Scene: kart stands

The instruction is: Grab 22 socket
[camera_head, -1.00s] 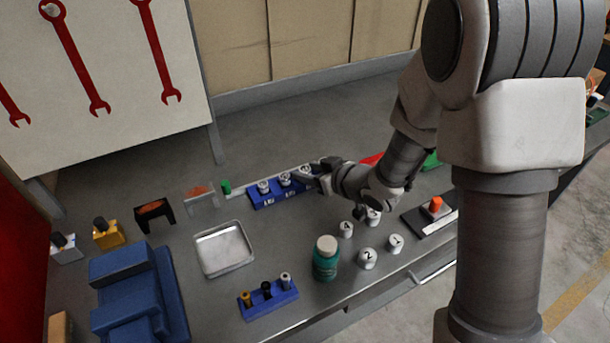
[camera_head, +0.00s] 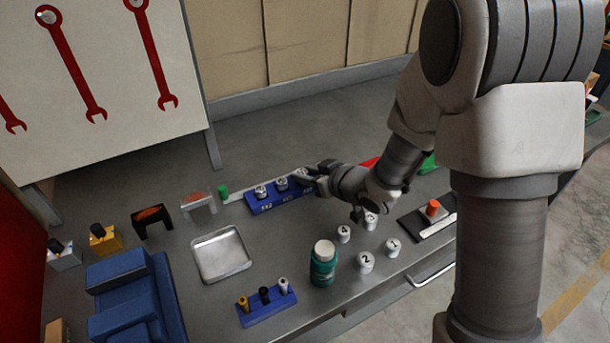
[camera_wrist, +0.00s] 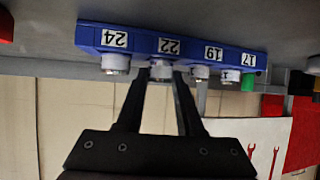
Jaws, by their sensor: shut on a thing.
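The 22 socket (camera_wrist: 161,71) is a silver cylinder in the blue socket rack (camera_wrist: 210,50), just at the label 22. The wrist view is upside down, with the rack at the top. My gripper (camera_wrist: 160,78) has one finger on each side of the 22 socket and is shut on it. The socket is still at the rack. In the head view my gripper (camera_head: 308,181) is at the right part of the blue rack (camera_head: 270,206), partly hiding that end.
The 24 socket (camera_wrist: 115,63) and the 19 socket (camera_wrist: 200,72) stand close on either side of my fingers. A metal tray (camera_head: 221,276), a green bottle (camera_head: 323,270) and several numbered white cylinders (camera_head: 366,262) are nearer the bench's front edge.

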